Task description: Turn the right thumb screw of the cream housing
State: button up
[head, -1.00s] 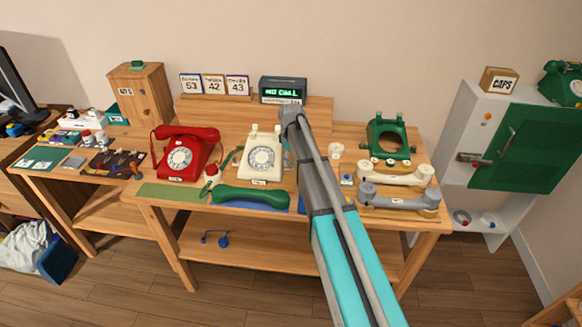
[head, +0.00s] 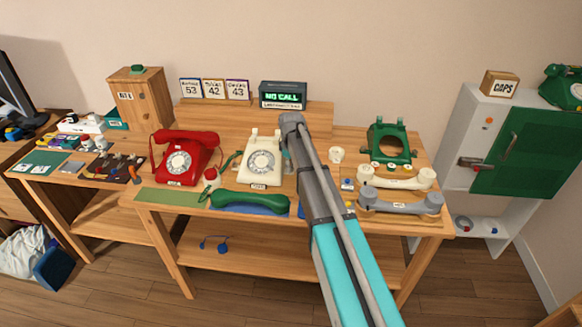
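The cream housing (head: 261,158) is a dial phone body without its handset, standing in the middle of the table, its dial facing me. My arm comes up from the lower right, and its end, my gripper (head: 287,150), is at the housing's right side. The arm hides the gripper's fingers and that side of the housing. The right thumb screw cannot be made out. I cannot tell whether the gripper touches the housing.
A red phone (head: 183,158) stands to the left. A green handset (head: 249,202) lies in front. To the right are a green housing (head: 390,143), a cream handset (head: 397,178) and a grey handset (head: 400,202). A display (head: 283,95) reading "NO CALL" stands behind.

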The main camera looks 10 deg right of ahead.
grip_shut()
dwell(0.9)
jog(key=o, duration=0.8)
grip_release()
jog(key=shift+c, duration=0.2)
jog(key=shift+r, duration=0.1)
notch_tip(320, 180, up, 14)
jog(key=p, duration=1.3)
jog(key=shift+f+p, duration=0.25)
jog(key=shift+p, duration=0.15)
